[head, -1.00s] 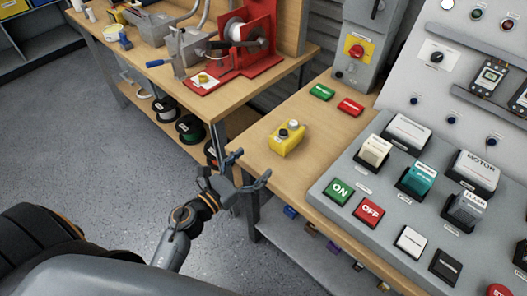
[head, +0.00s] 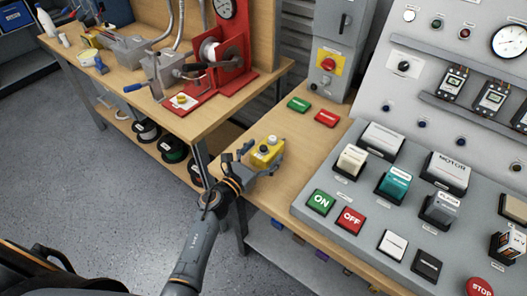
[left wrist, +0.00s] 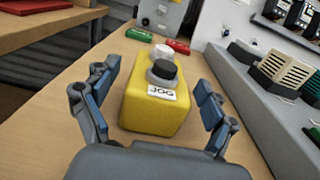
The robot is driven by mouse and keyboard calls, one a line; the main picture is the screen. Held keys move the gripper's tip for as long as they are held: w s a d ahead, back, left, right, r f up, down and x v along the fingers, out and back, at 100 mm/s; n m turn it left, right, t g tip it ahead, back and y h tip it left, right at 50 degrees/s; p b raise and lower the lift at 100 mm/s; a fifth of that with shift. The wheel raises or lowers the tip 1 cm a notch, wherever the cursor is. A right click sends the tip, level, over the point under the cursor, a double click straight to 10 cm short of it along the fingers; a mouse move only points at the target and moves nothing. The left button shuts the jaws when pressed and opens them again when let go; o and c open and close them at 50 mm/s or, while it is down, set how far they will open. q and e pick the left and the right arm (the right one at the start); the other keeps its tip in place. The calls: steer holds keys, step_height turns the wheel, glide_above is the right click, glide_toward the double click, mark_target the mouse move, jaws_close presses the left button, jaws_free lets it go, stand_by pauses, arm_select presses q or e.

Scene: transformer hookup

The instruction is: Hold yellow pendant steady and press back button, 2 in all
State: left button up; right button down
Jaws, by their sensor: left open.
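The yellow pendant (head: 267,155) stands on the wooden bench, left of the grey control panel. In the left wrist view the pendant (left wrist: 157,112) shows a black button (left wrist: 161,70) on the near end, with a label reading JOG, and a white button (left wrist: 162,52) behind it. My left gripper (head: 262,162) is at the pendant's near side. In the left wrist view its open fingers (left wrist: 152,98) stand on either side of the yellow body, with visible gaps, so it is around the pendant but not closed on it. My right gripper is not in view.
The control panel (head: 318,182) with ON, OFF and other large buttons rises just right of the pendant. A green block (head: 299,104) and a red block (head: 326,118) lie behind it. A red-framed device (head: 232,82) is on the neighbouring bench.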

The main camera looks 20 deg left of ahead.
arm_select(q)
steer(key=shift+c, duration=0.2)
steer(key=c, duration=1.4)
steer(key=shift+c, duration=0.2)
stand_by(1.0)
